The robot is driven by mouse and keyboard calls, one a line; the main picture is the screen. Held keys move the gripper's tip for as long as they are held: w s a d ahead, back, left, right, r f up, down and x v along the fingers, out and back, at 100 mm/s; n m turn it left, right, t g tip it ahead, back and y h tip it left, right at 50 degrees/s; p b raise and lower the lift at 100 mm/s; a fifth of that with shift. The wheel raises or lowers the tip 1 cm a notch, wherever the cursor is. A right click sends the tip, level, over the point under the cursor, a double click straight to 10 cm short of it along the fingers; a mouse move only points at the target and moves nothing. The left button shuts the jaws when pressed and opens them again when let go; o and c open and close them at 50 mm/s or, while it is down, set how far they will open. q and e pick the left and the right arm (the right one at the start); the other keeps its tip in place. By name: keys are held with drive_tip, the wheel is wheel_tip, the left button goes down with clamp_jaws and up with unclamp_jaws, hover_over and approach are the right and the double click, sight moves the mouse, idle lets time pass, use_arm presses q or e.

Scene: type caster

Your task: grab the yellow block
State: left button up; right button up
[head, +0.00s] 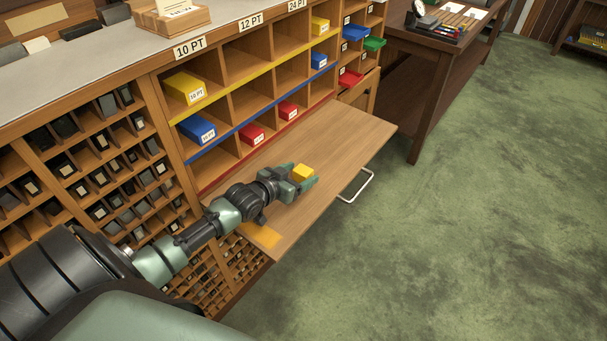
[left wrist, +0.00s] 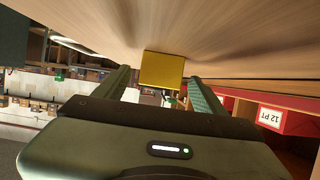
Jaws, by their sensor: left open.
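The yellow block (head: 302,172) lies on the pull-out wooden board (head: 345,135). My left gripper (head: 301,180) is low over the board, open, with its green fingers on either side of the block. In the left wrist view the yellow block (left wrist: 161,70) shows just beyond and between the fingertips (left wrist: 158,80), with a visible gap to each finger. My right gripper is not in view.
The cabinet behind has cubbies with a yellow labelled block (head: 185,88), blue block (head: 197,129) and red block (head: 251,134). A yellow patch (head: 259,235) marks the board's near end. A metal handle (head: 357,186) juts from its right edge. The board's right part is clear.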

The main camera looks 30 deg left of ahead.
use_arm(q)
drive_tip(key=shift+x, duration=1.1)
clamp_jaws()
